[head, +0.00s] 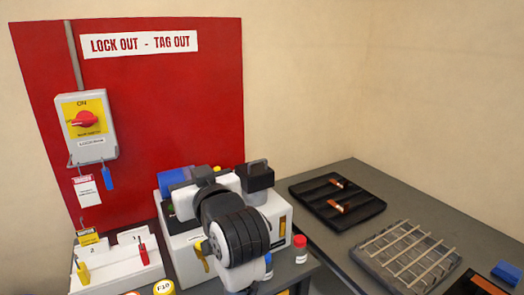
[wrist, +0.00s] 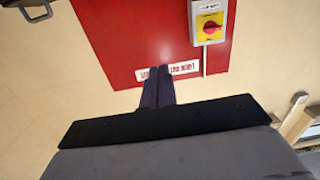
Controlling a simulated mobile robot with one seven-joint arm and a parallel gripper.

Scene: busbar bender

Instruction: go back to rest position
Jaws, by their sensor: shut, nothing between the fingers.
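My gripper (wrist: 157,88) shows in the wrist view as two dark fingers side by side, touching, with nothing between them. They point toward the red lockout board (wrist: 130,40), and the wall and board behind them are at some distance. In the head view my arm stands in the lower middle, in front of a white machine (head: 182,255); I cannot make out the fingertips there. The isolator switch (head: 87,120) is on the board at the left, its red knob on a yellow plate. It also shows in the wrist view (wrist: 210,28).
A white lockout station (head: 110,268) with padlocks is at lower left. On the grey bench at right are a black tray (head: 365,208) with copper-coloured pieces, a slatted rack (head: 405,258) and a blue block (head: 507,273).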

